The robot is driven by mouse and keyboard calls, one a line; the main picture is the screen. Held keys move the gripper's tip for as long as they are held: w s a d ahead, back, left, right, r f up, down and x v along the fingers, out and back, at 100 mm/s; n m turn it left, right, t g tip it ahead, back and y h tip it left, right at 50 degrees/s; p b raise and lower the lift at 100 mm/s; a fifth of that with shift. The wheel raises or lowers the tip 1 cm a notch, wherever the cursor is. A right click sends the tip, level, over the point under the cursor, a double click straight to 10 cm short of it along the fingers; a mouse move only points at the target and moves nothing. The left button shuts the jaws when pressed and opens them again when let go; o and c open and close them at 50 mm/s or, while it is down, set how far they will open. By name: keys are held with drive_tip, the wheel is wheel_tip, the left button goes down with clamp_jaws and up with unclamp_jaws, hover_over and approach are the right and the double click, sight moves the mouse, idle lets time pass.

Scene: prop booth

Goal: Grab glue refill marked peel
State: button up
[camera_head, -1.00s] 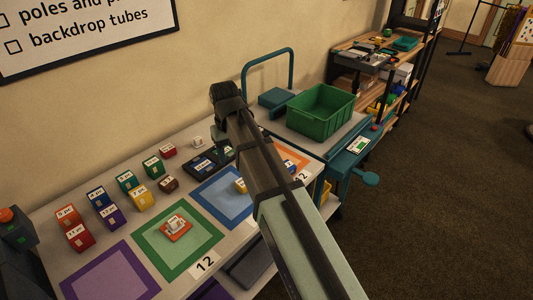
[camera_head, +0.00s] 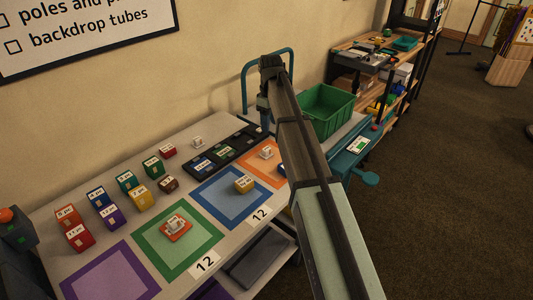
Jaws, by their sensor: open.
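I cannot read the word "peel" on any label, so I cannot tell which thing is the glue refill. Small pale labelled pieces sit on a red base (camera_head: 176,231) on the green-bordered mat, on the orange-bordered mat (camera_head: 267,153), and bare on the table (camera_head: 198,142). A black compartment tray (camera_head: 238,146) at the table's back holds several dark labelled items. My gripper (camera_head: 265,122) hangs at the tray's far right end, above the table. It is open, with nothing seen between its fingers. My arm hides part of the area to its right.
Coloured labelled blocks (camera_head: 140,200) stand at the table's left. A green crate (camera_head: 337,105) on a cart stands right of my arm.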

sight(268, 148)
drive_tip(key=f+n, duration=0.4)
drive_tip(key=n, duration=0.1)
drive_tip(key=w+f+n, duration=0.1)
drive_tip(key=f+n, duration=0.4)
drive_tip(key=w+f+n, duration=0.1)
drive_tip(key=f+n, duration=0.3)
drive_tip(key=n, duration=0.1)
drive_tip(key=shift+a+f+n, duration=0.25)
drive_tip(key=shift+a+n, duration=0.05)
drive_tip(key=shift+a, duration=0.05)
idle(0.6)
drive_tip(key=shift+c, duration=0.4)
clamp_jaws()
